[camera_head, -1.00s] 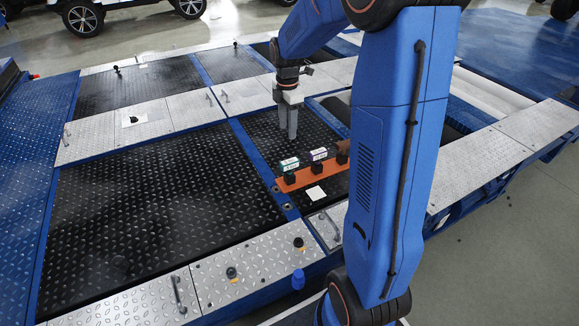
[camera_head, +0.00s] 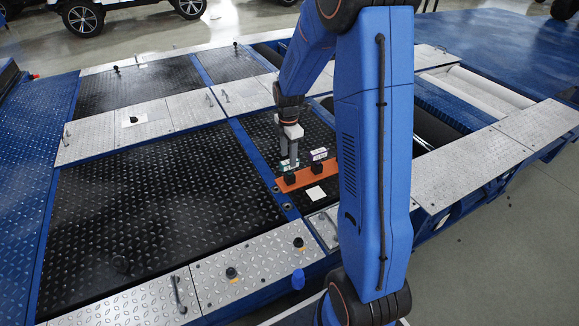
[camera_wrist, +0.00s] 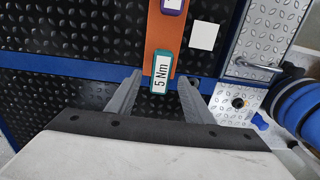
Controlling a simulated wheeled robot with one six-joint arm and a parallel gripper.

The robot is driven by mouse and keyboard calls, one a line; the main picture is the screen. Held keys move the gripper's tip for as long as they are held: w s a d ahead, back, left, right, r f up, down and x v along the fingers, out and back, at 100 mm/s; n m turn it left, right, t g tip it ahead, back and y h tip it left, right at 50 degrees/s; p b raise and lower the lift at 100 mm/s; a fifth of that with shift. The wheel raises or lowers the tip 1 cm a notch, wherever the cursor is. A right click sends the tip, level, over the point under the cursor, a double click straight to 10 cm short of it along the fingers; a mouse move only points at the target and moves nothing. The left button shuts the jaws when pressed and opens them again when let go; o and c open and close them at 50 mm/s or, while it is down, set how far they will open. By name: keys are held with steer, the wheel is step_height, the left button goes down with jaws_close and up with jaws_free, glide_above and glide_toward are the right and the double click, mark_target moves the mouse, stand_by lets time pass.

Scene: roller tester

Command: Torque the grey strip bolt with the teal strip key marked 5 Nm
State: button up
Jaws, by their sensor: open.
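The teal strip key (camera_head: 287,165) stands at the left end of an orange rack (camera_head: 306,180). In the wrist view the teal key (camera_wrist: 161,72) shows a white label reading 5 Nm. My gripper (camera_head: 288,153) is open just above it; in the wrist view its two fingers (camera_wrist: 160,84) lie on either side of the key, apparently not closed on it. Dark round bolt heads stand on the silver tread plates, one at the front (camera_head: 231,272) and one to its right (camera_head: 299,243). I cannot tell which is the grey strip bolt.
A purple key (camera_head: 319,154) stands on the rack right of the teal one. A white square (camera_head: 316,193) lies in front of the rack. Handles (camera_head: 179,293) rise from the silver plates. A blue knob (camera_head: 298,279) is at the front edge. The black tread panel at left is clear.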

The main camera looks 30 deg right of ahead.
steer(key=f, duration=0.4)
steer(key=shift+d, duration=0.2)
jaws_close()
steer(key=shift+r, duration=0.1)
step_height(320, 180, up, 10)
steer(key=shift+f, duration=0.1)
stand_by(0.3)
